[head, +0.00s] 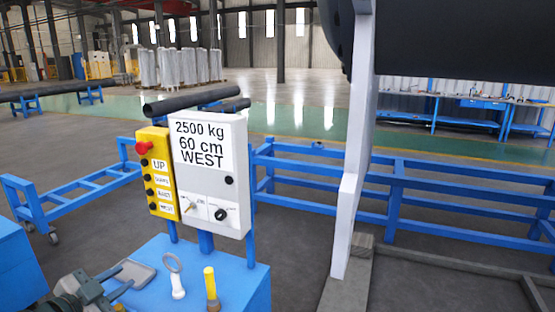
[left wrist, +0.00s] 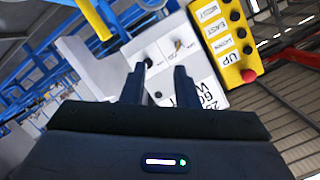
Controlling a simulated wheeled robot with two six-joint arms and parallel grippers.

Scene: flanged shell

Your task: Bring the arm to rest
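My left gripper (head: 112,282) comes in at the bottom left of the head view, low over the blue cabinet top and beside a grey flat piece. In the left wrist view its two fingers (left wrist: 160,82) stand apart with nothing between them, so it is open and empty. Beyond the fingers is the white control box (left wrist: 170,48) with a knob and a switch; it also shows in the head view (head: 236,184), labelled "2500 kg 60 cm WEST". The yellow button pendant (head: 159,180) hangs at its left side, with a red button on top. My right gripper is not in view.
On the blue cabinet (head: 240,290) are a grey flat piece (head: 134,273), a ring-topped white item (head: 176,278) and a yellow-handled item (head: 210,284). A white upright plate (head: 352,150) with a large dark cylinder (head: 455,40) stands at right. Blue rails (head: 440,185) run behind.

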